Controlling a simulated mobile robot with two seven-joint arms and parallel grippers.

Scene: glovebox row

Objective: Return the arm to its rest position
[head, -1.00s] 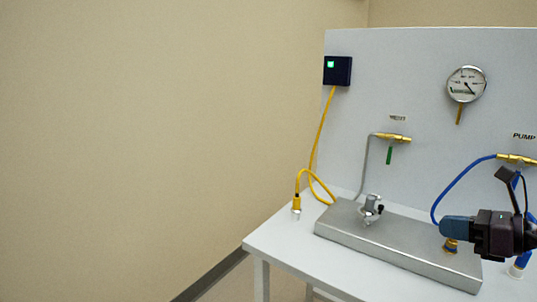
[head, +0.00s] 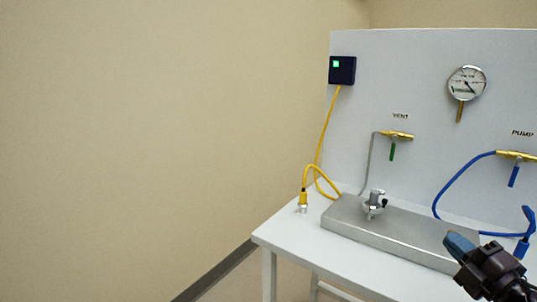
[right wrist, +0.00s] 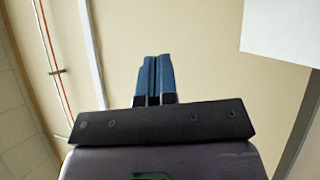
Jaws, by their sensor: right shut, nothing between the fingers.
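My right gripper (head: 462,246) is at the lower right of the head view, in front of the right part of the metal block on the bench. Its blue fingers are together with nothing between them. In the right wrist view the two closed fingers (right wrist: 154,80) point up the picture against a plain beige surface. My left gripper is in neither view.
A white bench (head: 290,235) carries a metal block (head: 400,237) with a small fitting (head: 374,204). Yellow cable (head: 321,140) and blue hose (head: 449,190) hang from the upright panel (head: 430,80), which has a gauge (head: 467,83), VENT valve (head: 396,135) and PUMP valve (head: 516,155). Wall is left.

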